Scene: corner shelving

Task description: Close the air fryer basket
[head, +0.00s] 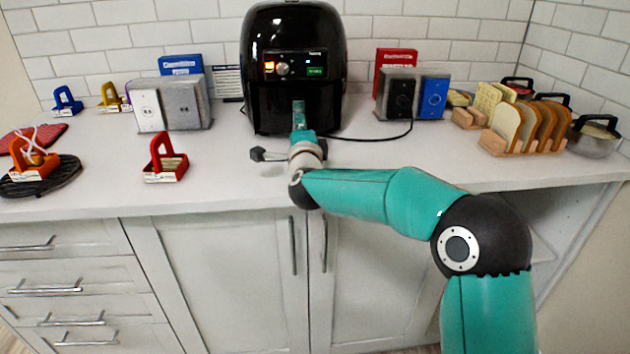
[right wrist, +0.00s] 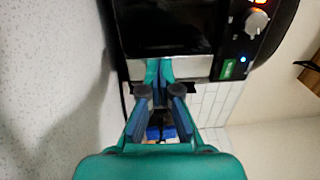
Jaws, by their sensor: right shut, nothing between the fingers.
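The black air fryer (head: 293,22) stands on the counter against the tiled wall. Its basket front (head: 268,108) is below the control panel and looks nearly flush with the body; I cannot tell if a gap is left. My right gripper (head: 298,107) is shut and empty, reaching in front of the basket and hiding its middle. In the right wrist view the shut fingers (right wrist: 160,70) overlap the edge of the dark glossy fryer front (right wrist: 165,25); contact is unclear. No handle is clearly visible. My left gripper is not in view.
Switch-plate boxes (head: 182,103) stand left of the fryer, and more boxes (head: 398,95) stand right of it. A bread rack (head: 515,135) and pot (head: 594,140) are farther right. A red-handled item (head: 165,165) sits front left. The counter in front is mostly clear.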

